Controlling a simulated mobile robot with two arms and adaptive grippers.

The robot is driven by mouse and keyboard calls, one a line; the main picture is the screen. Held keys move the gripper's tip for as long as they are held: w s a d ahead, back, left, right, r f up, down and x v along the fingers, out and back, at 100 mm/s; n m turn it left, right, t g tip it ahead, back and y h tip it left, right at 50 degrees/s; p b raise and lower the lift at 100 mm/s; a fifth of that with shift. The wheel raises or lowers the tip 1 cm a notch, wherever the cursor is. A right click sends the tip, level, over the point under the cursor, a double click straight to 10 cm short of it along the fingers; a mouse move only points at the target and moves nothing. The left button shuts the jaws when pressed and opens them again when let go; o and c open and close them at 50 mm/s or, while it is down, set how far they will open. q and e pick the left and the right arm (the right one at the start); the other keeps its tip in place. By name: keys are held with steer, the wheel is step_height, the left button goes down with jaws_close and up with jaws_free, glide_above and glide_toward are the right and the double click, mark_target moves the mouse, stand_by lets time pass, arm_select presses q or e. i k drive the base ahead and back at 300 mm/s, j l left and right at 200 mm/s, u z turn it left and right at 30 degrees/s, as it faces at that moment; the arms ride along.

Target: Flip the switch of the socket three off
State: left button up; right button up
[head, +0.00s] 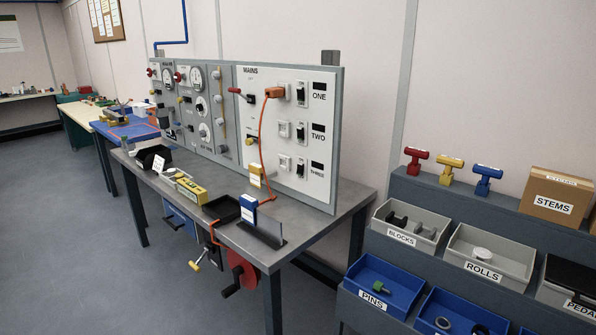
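The grey upright test panel (262,120) has a MAINS section with sockets labelled ONE, TWO and THREE in a column. Socket three (285,162) is the lowest, white and with no plug in it. Its black rocker switch (300,169) sits to its right, beside the THREE label (317,170). The switch is too small to tell its position. An orange plug (274,92) is in socket one, and its orange cable hangs down to the bench. Socket two (284,128) has no plug. Neither of my grippers is in view.
The grey workbench (330,212) below the panel carries a black tray (222,209), a yellow device (190,190) and small boxes. A red reel with a crank (243,270) hangs at its front. A shelf with labelled bins (490,256) stands at right. Floor at left is clear.

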mark_target(300, 170)
steer(key=i+j, duration=0.15)
steer(key=i, duration=0.55)
steer(key=i+j, duration=0.1)
steer(key=i, duration=0.55)
steer(key=i+j, duration=0.15)
steer(key=i, duration=0.55)
